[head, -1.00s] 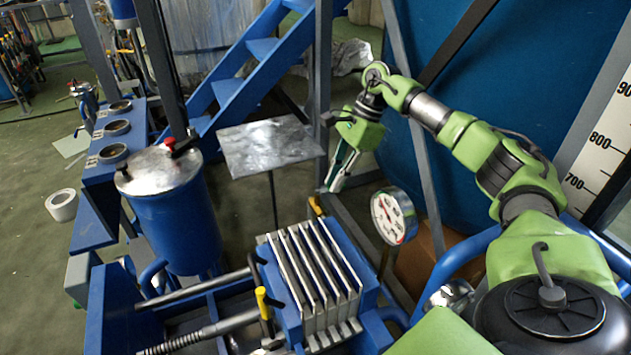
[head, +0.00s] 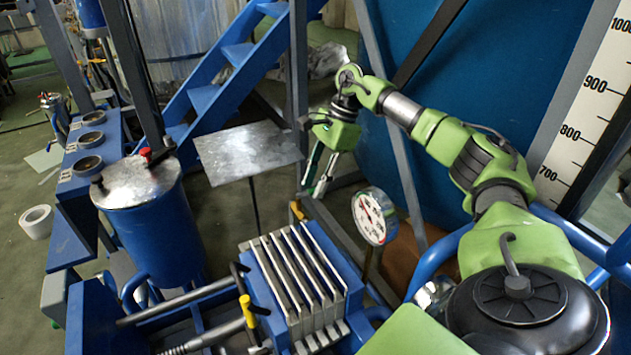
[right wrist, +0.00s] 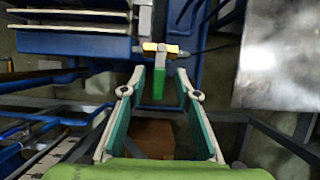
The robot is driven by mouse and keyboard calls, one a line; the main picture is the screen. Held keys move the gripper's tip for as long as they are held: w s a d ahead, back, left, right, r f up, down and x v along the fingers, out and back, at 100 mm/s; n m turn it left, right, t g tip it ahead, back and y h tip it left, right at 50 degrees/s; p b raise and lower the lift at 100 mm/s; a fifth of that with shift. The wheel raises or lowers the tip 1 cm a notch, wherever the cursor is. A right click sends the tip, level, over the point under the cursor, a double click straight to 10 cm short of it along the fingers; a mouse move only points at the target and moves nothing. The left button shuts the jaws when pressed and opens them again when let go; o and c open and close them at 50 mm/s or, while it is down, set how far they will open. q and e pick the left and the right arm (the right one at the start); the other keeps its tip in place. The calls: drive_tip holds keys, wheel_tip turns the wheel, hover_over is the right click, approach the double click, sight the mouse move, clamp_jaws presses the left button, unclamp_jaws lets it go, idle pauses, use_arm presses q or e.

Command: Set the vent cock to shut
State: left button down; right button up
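The vent cock (right wrist: 152,47) shows in the right wrist view as a small brass fitting at the edge of the blue plate press. Its lever has a grey neck and a green grip (right wrist: 158,88) that points down the picture, toward my gripper. In the head view the brass part (head: 297,210) shows small behind the press; its green grip cannot be made out. My right gripper (head: 313,192) is open and empty. In the right wrist view its fingertips (right wrist: 160,72) appear either side of the lever, with no contact visible. My left gripper is not in view.
The plate press (head: 291,285) stands in front, with a dial gauge (head: 375,216) on its right. A metal plate on a post (head: 248,152) is left of my right gripper. A blue drum (head: 150,225) stands further left. A yellow-handled lever (head: 247,312) is near the press.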

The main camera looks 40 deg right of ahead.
drive_tip(key=v, duration=1.2)
